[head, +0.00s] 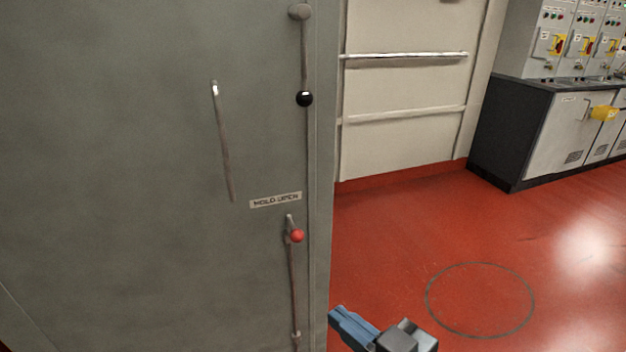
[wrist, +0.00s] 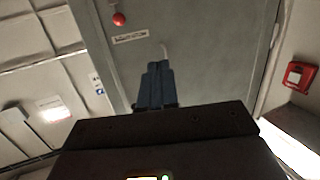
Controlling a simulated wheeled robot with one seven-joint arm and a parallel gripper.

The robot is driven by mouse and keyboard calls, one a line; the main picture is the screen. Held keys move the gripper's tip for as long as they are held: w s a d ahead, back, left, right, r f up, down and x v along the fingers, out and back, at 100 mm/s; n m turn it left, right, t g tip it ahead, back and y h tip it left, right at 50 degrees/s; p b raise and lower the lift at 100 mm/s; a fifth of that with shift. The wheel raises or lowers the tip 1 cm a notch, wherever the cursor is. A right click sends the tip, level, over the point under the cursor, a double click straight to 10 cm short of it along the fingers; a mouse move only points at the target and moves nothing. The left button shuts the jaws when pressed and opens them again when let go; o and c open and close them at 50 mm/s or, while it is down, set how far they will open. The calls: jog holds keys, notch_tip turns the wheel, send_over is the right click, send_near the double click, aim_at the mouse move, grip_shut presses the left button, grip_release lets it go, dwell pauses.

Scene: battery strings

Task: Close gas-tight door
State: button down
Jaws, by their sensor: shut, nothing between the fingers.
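The grey gas-tight door (head: 150,200) fills the left half of the head view, its free edge running down the middle. It carries a long vertical bar handle (head: 223,140), a lever with a black knob (head: 304,98), a lever with a red knob (head: 296,235) and a label (head: 276,200). My gripper (head: 345,322) is low in the head view, just right of the door edge, shut and empty. In the wrist view the shut fingers (wrist: 156,72) point at the door face (wrist: 200,50), with the red knob (wrist: 118,18) and label (wrist: 130,37) beyond. Contact cannot be told.
Red floor (head: 400,230) is clear to the right of the door. A pale wall with horizontal rails (head: 405,57) stands behind. Grey switch cabinets (head: 560,125) with a yellow handle stand at far right. A red wall box (wrist: 299,75) shows in the wrist view.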

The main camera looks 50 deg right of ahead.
jog(key=w+d+r+m+h+b, duration=0.2)
jog(key=w+d+h, duration=0.1)
jog(key=w+d, duration=0.45)
jog(key=m+g+h+b, duration=0.1)
jog(key=m+h, duration=0.1)
jog(key=h, duration=0.1)
send_near(310, 165)
jog(key=x, duration=0.7)
